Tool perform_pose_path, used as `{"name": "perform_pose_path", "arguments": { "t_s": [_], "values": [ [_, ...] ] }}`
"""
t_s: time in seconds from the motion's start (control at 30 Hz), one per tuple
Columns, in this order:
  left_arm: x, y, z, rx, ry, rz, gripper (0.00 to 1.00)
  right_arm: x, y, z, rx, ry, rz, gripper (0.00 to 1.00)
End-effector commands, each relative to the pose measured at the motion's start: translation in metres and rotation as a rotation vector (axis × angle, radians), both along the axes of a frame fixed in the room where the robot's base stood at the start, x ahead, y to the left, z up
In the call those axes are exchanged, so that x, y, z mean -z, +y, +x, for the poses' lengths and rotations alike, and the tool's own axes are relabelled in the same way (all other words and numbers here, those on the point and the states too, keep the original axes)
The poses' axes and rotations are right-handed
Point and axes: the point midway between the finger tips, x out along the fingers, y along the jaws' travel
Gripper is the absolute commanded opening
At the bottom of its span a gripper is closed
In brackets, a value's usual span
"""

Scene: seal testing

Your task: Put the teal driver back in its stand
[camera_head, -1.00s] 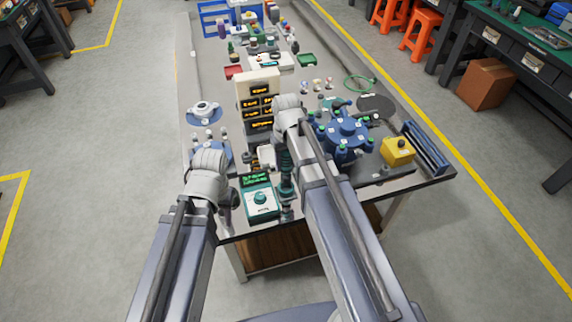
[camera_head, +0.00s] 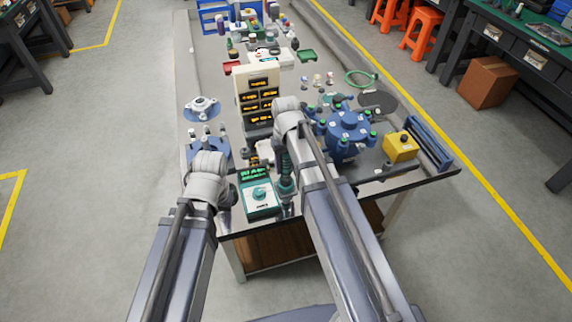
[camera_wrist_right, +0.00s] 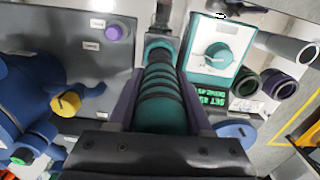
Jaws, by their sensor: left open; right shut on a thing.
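The teal driver (camera_wrist_right: 163,98) is held in my right gripper (camera_wrist_right: 160,100), which is shut around its dark-ringed grip in the right wrist view. In the head view the driver (camera_head: 286,178) stands roughly upright at the front edge of the bench, just right of the teal and white controller. Its far end meets a dark grey piece (camera_wrist_right: 163,48), perhaps the stand; I cannot tell whether it is seated in it. My left gripper (camera_head: 231,196) is open and mostly hidden beside the controller's left side.
The controller (camera_head: 259,196) with a knob and green display stands close left of the driver. A blue flanged housing (camera_head: 347,132) and a yellow button box (camera_head: 401,147) are to the right. A beige display tower (camera_head: 257,92) stands behind. Bare bench shows near the front right.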

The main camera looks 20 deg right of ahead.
Motion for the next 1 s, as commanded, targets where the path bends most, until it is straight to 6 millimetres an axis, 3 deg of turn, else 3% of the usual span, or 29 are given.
{"name": "perform_pose_path", "arguments": {
  "t_s": [0.43,0.47,0.77,1.0],
  "values": [
    [0.0094,0.0000,0.0000,0.000,0.000,0.000,0.50,0.0094,0.0001,-0.0001,0.000,0.000,0.000,0.00],
    [0.0089,0.0001,0.0000,0.000,0.000,0.000,0.50,0.0089,0.0001,-0.0001,0.000,0.000,0.000,0.51],
    [0.0076,0.0000,0.0000,0.000,0.000,0.000,0.50,0.0076,0.0001,-0.0001,0.000,0.000,0.000,0.85],
    [0.0076,0.0000,0.0000,0.000,0.000,0.000,0.50,0.0077,0.0001,-0.0001,0.000,0.000,0.000,0.85]
  ]
}}
